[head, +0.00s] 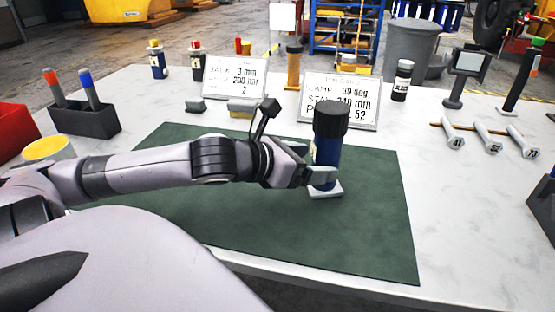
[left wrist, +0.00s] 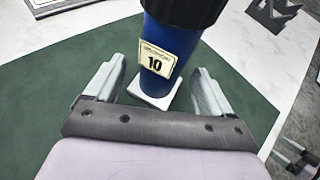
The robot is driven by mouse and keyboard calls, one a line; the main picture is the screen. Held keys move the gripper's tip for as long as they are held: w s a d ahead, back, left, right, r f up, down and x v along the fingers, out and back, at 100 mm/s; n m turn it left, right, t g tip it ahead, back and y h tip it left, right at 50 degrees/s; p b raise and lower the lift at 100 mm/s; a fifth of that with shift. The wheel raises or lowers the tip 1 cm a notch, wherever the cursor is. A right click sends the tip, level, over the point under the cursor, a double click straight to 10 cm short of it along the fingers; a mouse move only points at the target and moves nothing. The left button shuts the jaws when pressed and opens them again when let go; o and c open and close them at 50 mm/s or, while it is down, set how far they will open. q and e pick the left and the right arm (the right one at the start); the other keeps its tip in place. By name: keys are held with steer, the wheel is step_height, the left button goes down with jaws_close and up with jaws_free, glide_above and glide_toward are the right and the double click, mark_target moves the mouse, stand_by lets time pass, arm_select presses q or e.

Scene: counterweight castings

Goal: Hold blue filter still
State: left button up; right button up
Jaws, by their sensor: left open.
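The blue filter (head: 327,150) stands upright on a small white base (head: 326,192) on the green mat (head: 375,230). It has a black ribbed cap and, in the left wrist view, a pale label reading 10 on its blue body (left wrist: 178,75). My left gripper (head: 322,176) is open at the filter's lower part. In the left wrist view its two fingers (left wrist: 158,90) lie to either side of the filter, with a gap visible on both sides.
Two sign cards (head: 236,78) (head: 341,108) stand behind the mat. A dark holder (head: 84,120) with two markers is at the left. The mat's front right is clear.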

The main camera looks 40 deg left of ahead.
mark_target(317, 163)
arm_select(q)
steer(key=shift+v, duration=0.95)
steer(key=shift+s+r+p, duration=0.3)
steer(key=shift+s+p, duration=0.15)
steer(key=shift+s, duration=0.2)
steer(key=shift+p+v, duration=0.5)
steer(key=shift+v, duration=0.45)
steer(key=p+v, duration=0.2)
steer(key=p, duration=0.4)
steer(key=shift+s+a+r, duration=0.15)
steer(key=shift+s+r, duration=0.05)
steer(key=shift+s, duration=0.1)
